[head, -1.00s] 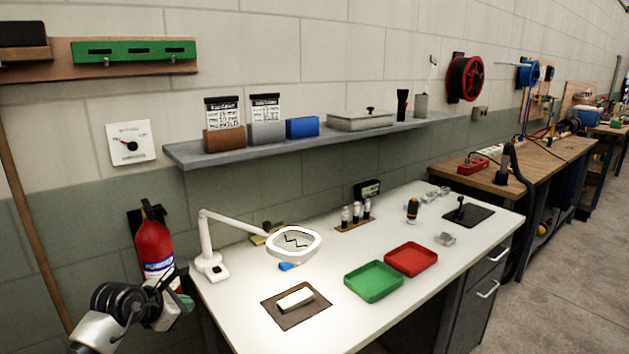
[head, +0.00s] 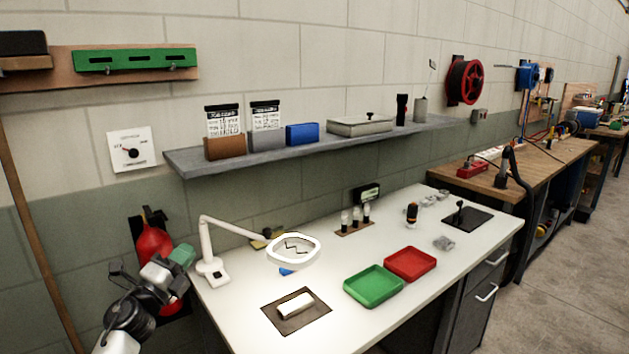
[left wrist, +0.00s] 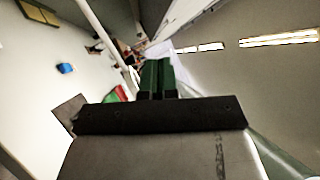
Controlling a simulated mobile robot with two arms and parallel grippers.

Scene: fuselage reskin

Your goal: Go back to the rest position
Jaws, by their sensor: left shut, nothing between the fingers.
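My left gripper (head: 181,257) is at the lower left of the head view, in front of the red fire extinguisher (head: 152,241) and left of the white table (head: 235,300). Its green fingertips point up and to the right, and it is raised clear of the table. In the left wrist view the green fingers (left wrist: 157,76) are shut together with nothing between them. My right gripper is in neither view.
A white magnifier lamp (head: 293,250) stands at the table's left side. A dark mat (head: 318,309) with a white block, a green tray (head: 373,285) and a red tray (head: 410,263) lie on the table. A grey shelf (head: 350,137) hangs above.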

